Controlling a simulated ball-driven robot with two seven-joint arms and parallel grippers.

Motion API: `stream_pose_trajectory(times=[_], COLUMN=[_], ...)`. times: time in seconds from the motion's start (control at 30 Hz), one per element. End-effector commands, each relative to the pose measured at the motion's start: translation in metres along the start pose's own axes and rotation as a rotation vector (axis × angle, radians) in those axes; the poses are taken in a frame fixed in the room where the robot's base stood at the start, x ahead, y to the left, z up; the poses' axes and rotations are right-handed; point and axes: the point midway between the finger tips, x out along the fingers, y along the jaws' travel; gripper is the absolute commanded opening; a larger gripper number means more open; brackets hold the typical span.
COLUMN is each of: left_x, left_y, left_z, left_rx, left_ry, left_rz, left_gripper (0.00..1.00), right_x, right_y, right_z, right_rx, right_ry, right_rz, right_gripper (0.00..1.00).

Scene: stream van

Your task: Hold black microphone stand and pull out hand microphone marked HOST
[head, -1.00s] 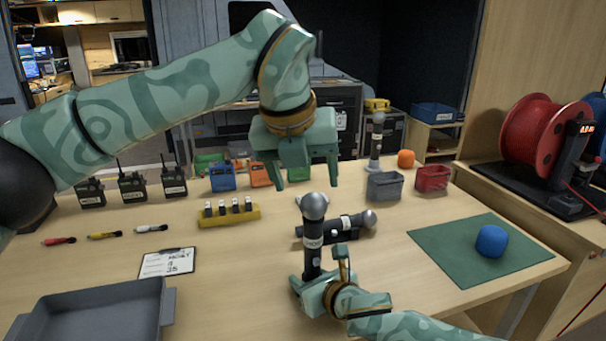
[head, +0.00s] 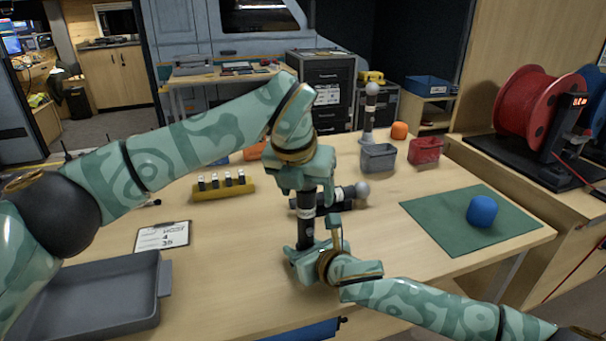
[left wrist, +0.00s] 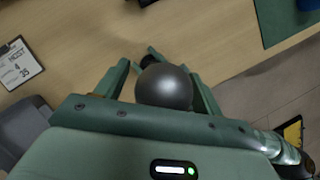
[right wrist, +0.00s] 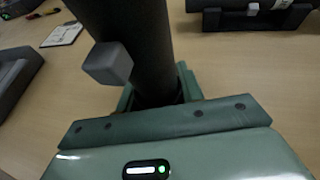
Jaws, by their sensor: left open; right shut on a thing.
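A dark upright hand microphone with a white band (head: 306,213) stands in a black microphone stand (head: 306,234) on the wooden table. The band's lettering is too small to read. My right gripper (head: 318,258) is shut on the stand low down; the right wrist view shows the dark upright column (right wrist: 150,45) with a grey block on its side, between the fingers. My left gripper (head: 304,190) is open, pointing down around the microphone's head. The left wrist view shows the round grey head (left wrist: 165,88) between the open fingers. The head is hidden in the head view.
Another microphone (head: 340,197) lies in a cradle just behind. A third microphone (head: 370,112) stands upright at the back. A grey tray (head: 95,300), clipboard (head: 162,236), yellow holder (head: 222,192), grey bin (head: 378,158), red bin (head: 425,150) and green mat (head: 440,225) with a blue object surround them.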

Motion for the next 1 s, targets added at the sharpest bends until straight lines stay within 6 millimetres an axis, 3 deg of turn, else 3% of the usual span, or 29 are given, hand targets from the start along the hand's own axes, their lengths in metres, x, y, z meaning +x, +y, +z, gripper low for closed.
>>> stream_pose_trajectory(times=[0.33, 0.5, 0.53, 0.57, 0.6, 0.67, 1.0], left_x=[0.0051, 0.0049, 0.0049, 0.0049, 0.0049, 0.0048, -0.0018], left_y=[-0.0003, -0.0002, -0.0001, -0.0001, -0.0001, -0.0001, -0.0002], left_z=[-0.0004, -0.0003, -0.0003, -0.0003, -0.0003, -0.0003, 0.0030], left_rx=[0.000, 0.000, 0.000, 0.000, 0.000, 0.000, 0.000], left_ry=[0.001, 0.001, 0.001, 0.001, 0.001, 0.001, -0.003], left_rz=[-0.001, -0.001, -0.001, -0.001, -0.001, -0.001, 0.000], left_gripper=[0.65, 0.18, 0.12, 0.12, 0.32, 0.16, 0.16], right_x=[0.0007, 0.0007, 0.0007, 0.0007, 0.0007, 0.0007, 0.0007], right_y=[0.0011, 0.0012, 0.0012, 0.0012, 0.0012, 0.0012, 0.0012], right_z=[-0.0055, -0.0056, -0.0056, -0.0056, -0.0057, -0.0057, -0.0059], right_rx=[0.002, 0.002, 0.002, 0.002, 0.002, 0.002, 0.002], right_ry=[0.009, 0.009, 0.009, 0.009, 0.009, 0.009, 0.010], right_rz=[0.002, 0.002, 0.002, 0.002, 0.002, 0.002, 0.002], right_gripper=[0.12, 0.12, 0.12, 0.12, 0.12, 0.12, 0.12])
